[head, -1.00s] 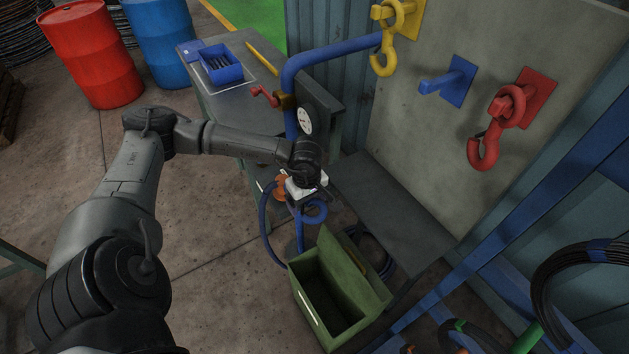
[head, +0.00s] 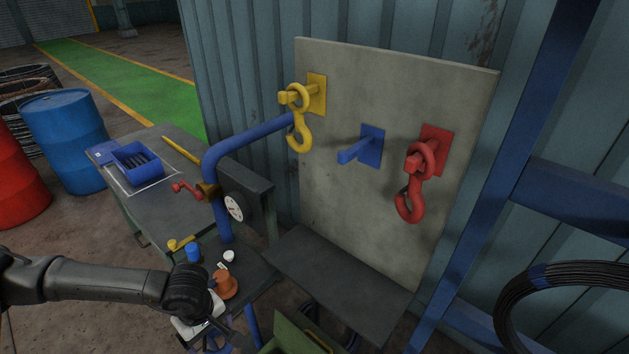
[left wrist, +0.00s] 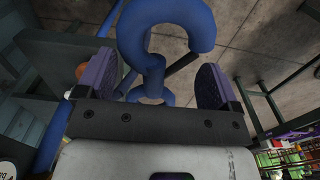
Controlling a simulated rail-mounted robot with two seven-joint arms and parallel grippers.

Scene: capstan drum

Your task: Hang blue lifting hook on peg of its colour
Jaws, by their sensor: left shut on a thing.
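The blue lifting hook (left wrist: 200,30) shows large in the left wrist view, between the two purple-padded fingers of my left gripper (left wrist: 155,78), which is shut on it. In the head view my left gripper (head: 205,335) is at the bottom edge, low and left of the board, and the hook is mostly hidden or cut off there. The blue peg (head: 365,148) is on the grey board (head: 450,90) and is bare. A yellow hook (head: 299,135) hangs on the yellow peg to its left, a red hook (head: 411,200) on the red peg to its right. My right gripper is not in view.
A blue pipe (head: 250,137) with a red crank (head: 187,188) and a dial (head: 233,207) stands left of the board. A dark shelf (head: 340,275) lies below the board. An orange object (head: 225,284) sits near my gripper. The space before the blue peg is clear.

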